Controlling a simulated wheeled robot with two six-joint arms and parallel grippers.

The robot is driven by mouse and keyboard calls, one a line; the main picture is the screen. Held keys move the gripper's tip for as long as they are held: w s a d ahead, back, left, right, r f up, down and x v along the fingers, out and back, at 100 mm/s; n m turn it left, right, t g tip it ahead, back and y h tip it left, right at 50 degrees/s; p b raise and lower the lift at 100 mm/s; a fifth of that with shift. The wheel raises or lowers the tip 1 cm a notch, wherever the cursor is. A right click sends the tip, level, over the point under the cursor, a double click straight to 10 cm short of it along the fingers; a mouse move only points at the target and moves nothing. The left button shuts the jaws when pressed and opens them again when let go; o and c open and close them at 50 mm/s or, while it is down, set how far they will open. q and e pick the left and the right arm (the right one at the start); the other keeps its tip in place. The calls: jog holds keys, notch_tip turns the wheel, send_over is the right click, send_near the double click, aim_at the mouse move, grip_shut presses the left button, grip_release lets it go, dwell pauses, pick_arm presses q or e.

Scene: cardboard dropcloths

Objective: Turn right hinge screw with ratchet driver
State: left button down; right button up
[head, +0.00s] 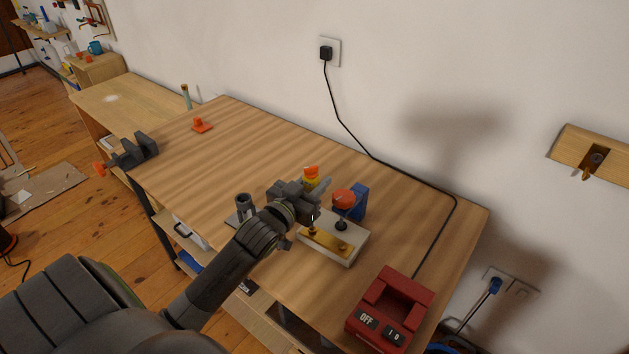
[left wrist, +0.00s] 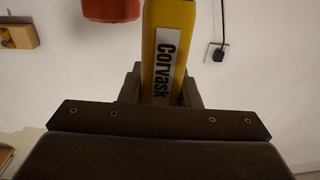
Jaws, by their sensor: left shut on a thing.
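My left gripper (head: 304,192) is shut on the yellow and orange ratchet driver (head: 312,177) above the workbench. In the left wrist view the driver's yellow handle (left wrist: 162,50), labelled "Corvask", stands between the jaws. A pale block (head: 350,252) lies on the bench below and right of the gripper. A brass hinge plate (head: 328,242) lies on it, with a dark round part at its right end (head: 342,226). A thin shaft shows over the plate's left end; whether its tip touches a screw I cannot tell. My right gripper is not in view.
An orange-red knob (head: 344,197) and a blue part (head: 360,200) stand behind the block. A red box (head: 400,297) marked OFF stands at the front right. A grey holder (head: 243,207) stands left of my gripper. A black cable (head: 445,220) crosses the bench's right side. The back left is mostly clear.

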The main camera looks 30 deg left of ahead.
pick_arm(q)
jog(key=shift+a+f+n+y+p, duration=0.2)
jog(key=shift+n+y+p, duration=0.3)
jog(key=shift+y+p, duration=0.45)
jog(key=shift+d+f, duration=0.1)
jog(key=shift+f, duration=0.1)
jog(key=n+g+y+b, duration=0.2)
jog(key=n+y+b, duration=0.1)
jog(key=y+b, duration=0.1)
jog(key=n+g+y+b, duration=0.3)
jog(key=y+b, duration=0.2)
jog(key=n+g+y+b, duration=0.2)
jog(key=n+y+b, duration=0.2)
jog(key=shift+s+a+f+g, duration=0.2)
jog(key=shift+a+f+g, duration=0.1)
jog(key=shift+g, duration=0.1)
jog(key=shift+r+n+g+y+b, duration=0.1)
jog(key=shift+n+g+y+b, duration=0.3)
jog(key=shift+b, duration=0.1)
jog(key=shift+r+n+g+y, duration=0.1)
jog(key=shift+n+g+y, duration=0.2)
jog(key=shift+g, duration=0.1)
jog(key=shift+s+r, duration=0.1)
jog(key=shift+a, duration=0.1)
